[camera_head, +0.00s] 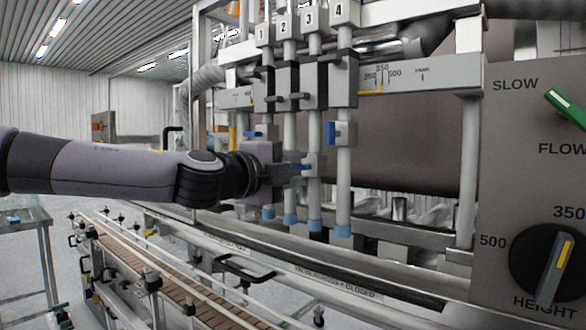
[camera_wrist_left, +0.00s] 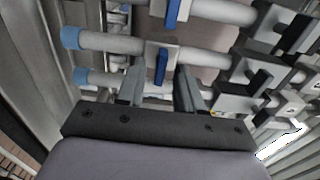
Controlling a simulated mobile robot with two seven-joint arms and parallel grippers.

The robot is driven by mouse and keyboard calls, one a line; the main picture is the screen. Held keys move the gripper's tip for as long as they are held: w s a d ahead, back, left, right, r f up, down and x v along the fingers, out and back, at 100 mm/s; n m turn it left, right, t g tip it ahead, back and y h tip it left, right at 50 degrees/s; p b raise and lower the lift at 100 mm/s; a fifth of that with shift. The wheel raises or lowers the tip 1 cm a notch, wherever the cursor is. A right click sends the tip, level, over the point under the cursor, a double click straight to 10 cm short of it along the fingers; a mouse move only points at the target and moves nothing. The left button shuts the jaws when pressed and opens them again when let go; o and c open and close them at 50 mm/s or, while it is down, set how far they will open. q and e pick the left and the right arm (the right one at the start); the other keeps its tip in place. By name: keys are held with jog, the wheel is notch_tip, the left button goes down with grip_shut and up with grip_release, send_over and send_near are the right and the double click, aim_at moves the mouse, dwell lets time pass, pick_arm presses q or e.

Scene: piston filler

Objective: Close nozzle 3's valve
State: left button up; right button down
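Nozzle 3 (camera_head: 314,140) is the third hanging tube from the left, under the label 3. Its valve block (camera_head: 316,165) carries a blue lever (camera_head: 301,167) pointing left toward my gripper. In the left wrist view this blue lever (camera_wrist_left: 161,67) stands between my fingers, with visible gaps on both sides. My left gripper (camera_wrist_left: 161,78) is open around the lever and does not appear to touch it. In the head view my left gripper (camera_head: 286,169) reaches in from the left, partly hiding nozzles 1 and 2. My right gripper is not in view.
Nozzle 4's valve, with a blue lever (camera_head: 330,133), is right of nozzle 3. Nozzle 1's blue lever (camera_head: 252,134) is just above my gripper. A conveyor (camera_head: 165,282) runs below. A control panel (camera_head: 530,190) with knobs stands at right.

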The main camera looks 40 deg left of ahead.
pick_arm(q)
jog(key=shift+s, duration=0.1)
jog(key=s, duration=0.7)
jog(key=shift+a, duration=0.3)
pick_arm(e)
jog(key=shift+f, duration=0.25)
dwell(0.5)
